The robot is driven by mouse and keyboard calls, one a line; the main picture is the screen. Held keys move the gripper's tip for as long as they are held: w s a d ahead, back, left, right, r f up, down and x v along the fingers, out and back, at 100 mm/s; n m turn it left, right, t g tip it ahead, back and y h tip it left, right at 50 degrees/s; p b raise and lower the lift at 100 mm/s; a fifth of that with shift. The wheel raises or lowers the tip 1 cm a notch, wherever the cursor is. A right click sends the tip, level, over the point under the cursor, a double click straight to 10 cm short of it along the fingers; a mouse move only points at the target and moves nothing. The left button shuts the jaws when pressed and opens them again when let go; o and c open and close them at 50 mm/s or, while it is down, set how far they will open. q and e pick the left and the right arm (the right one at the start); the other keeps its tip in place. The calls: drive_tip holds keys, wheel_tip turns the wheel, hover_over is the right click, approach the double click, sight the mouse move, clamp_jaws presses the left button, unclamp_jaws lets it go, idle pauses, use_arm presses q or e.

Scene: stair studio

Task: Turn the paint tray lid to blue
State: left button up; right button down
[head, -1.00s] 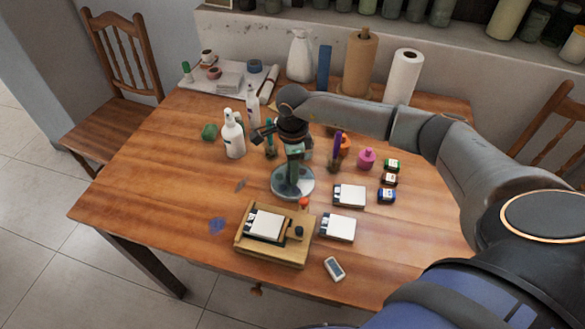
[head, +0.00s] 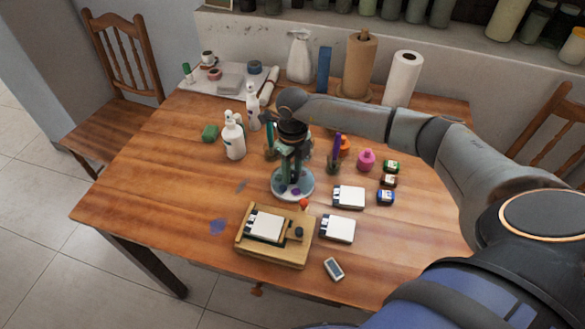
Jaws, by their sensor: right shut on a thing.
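The round paint tray (head: 304,191) stands near the middle of the table, with a pale blue-grey lid that shows dark purple spots. My right gripper (head: 291,172) points down over the tray's centre and is shut at its middle, on what looks like the lid's knob. The fingers hide the knob and part of the lid, so I cannot tell which colour the lid's opening is at. My left gripper is not in view.
White bottles (head: 234,140) stand left of the tray, and a brush cup (head: 334,163) and small paint jars (head: 386,198) to its right. White-topped boxes (head: 348,196) and a wooden stand (head: 273,253) are close in front. The left front tabletop is mostly clear.

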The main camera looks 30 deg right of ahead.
sight(292, 174)
drive_tip(key=m+p, duration=0.1)
drive_tip(key=m, duration=0.3)
drive_tip(key=shift+r+m, duration=0.1)
drive_tip(key=shift+m, duration=0.2)
drive_tip(key=shift+m+p, duration=0.7)
drive_tip(key=shift+m, duration=1.6)
drive_tip(key=c, duration=0.5)
unclamp_jaws()
wheel_tip(292, 174, up, 12)
drive_tip(key=shift+r+b, duration=0.2)
drive_tip(key=shift+b, duration=0.15)
drive_tip(key=shift+f, duration=0.1)
